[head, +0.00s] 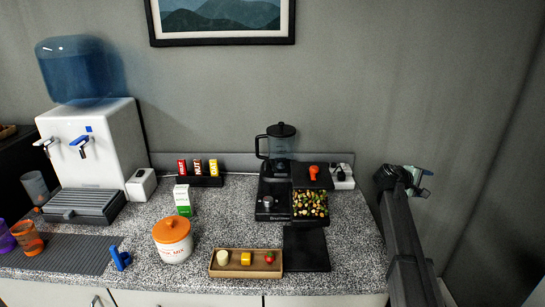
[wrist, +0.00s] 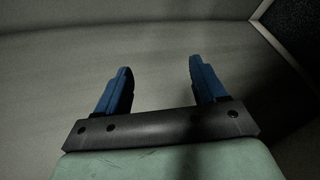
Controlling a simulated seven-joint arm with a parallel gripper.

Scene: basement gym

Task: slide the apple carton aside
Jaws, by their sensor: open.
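A small white and green carton (head: 183,200), which I take as the apple carton, stands upright on the speckled counter, left of centre in the head view. Its label is too small to read. My gripper shows at the far right of the head view (head: 424,182), past the counter's right end and well away from the carton. In the wrist view my gripper (wrist: 157,76) has its two blue fingers spread apart with nothing between them.
An orange-lidded jar (head: 173,244) stands just in front of the carton, and a rack of small packets (head: 200,181) behind it. A wooden tray (head: 224,272) lies front right. A blender (head: 279,147) stands at the back. Some counter right of the carton is bare.

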